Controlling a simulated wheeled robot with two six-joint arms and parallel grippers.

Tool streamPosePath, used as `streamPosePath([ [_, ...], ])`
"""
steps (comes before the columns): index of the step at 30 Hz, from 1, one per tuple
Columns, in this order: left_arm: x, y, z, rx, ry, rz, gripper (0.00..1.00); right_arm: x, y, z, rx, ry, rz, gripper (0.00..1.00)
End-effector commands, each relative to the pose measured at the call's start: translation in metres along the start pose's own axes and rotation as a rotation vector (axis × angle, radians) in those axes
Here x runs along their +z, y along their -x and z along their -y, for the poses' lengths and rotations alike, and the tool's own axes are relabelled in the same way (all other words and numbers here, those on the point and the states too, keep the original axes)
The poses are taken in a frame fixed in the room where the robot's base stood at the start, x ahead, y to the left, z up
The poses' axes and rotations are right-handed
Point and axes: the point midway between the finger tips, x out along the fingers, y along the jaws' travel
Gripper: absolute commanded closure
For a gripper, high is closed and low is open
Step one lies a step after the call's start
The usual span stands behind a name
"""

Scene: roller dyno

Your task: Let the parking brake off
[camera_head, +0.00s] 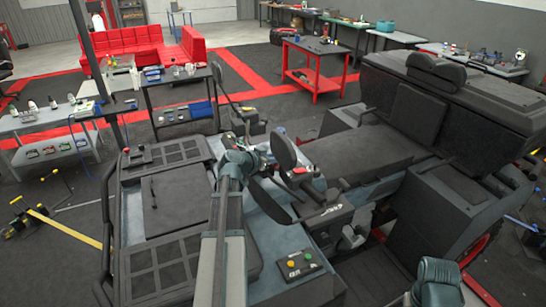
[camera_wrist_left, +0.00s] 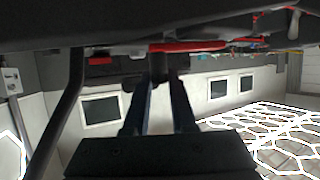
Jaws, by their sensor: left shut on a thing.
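In the left wrist view, my left gripper (camera_wrist_left: 161,78) has its two fingers closed around a short dark stub (camera_wrist_left: 159,66). The stub hangs below a red bar (camera_wrist_left: 188,46) under a dark panel. I cannot tell for certain that this is the parking brake lever. In the head view, my left arm reaches up to the steering column area, and its fingertips are hidden there. A small red part (camera_head: 300,170) shows beside the dark steering wheel (camera_head: 284,152).
The vehicle's seat bench (camera_head: 360,155) lies right of the wheel. A console with yellow and green buttons (camera_head: 301,263) stands in front. A red cart (camera_head: 315,67), a red sofa (camera_head: 130,42) and workbenches stand behind.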

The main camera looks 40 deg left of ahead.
Motion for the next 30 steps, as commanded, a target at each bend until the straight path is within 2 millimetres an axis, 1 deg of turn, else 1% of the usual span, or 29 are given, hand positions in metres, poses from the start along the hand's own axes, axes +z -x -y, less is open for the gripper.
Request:
streamPosePath([
  [1, -0.0001, -0.002, -0.0042, -0.03, 0.01, 0.003, 1.0, 0.0, -0.0001, 0.0, 0.0, 0.0, 0.0, 1.0],
  [7, -0.003, -0.0077, -0.0023, -0.116, 0.047, 0.0, 1.0, 0.0, -0.0002, 0.0, 0.0, 0.0, 0.0, 1.0],
  [17, -0.0035, -0.0084, -0.0011, -0.126, 0.052, -0.001, 1.0, 0.0, -0.0002, 0.0, 0.0, 0.0, 0.0, 1.0],
  [18, -0.0035, -0.0083, -0.0011, -0.126, 0.052, -0.001, 0.72, 0.0, -0.0002, 0.0, 0.0, 0.0, 0.0, 1.0],
  [22, -0.0035, -0.0084, -0.0011, -0.126, 0.052, -0.001, 0.49, 0.0, -0.0002, 0.0, 0.0, 0.0, 0.0, 1.0],
  [23, -0.0036, -0.0084, -0.0011, -0.126, 0.052, -0.001, 0.45, 0.0, -0.0002, 0.0, 0.0, 0.0, 0.0, 1.0],
  [30, -0.0037, -0.0082, -0.0012, -0.125, 0.052, -0.001, 0.45, 0.0, -0.0001, 0.0, 0.0, 0.0, 0.0, 1.0],
])
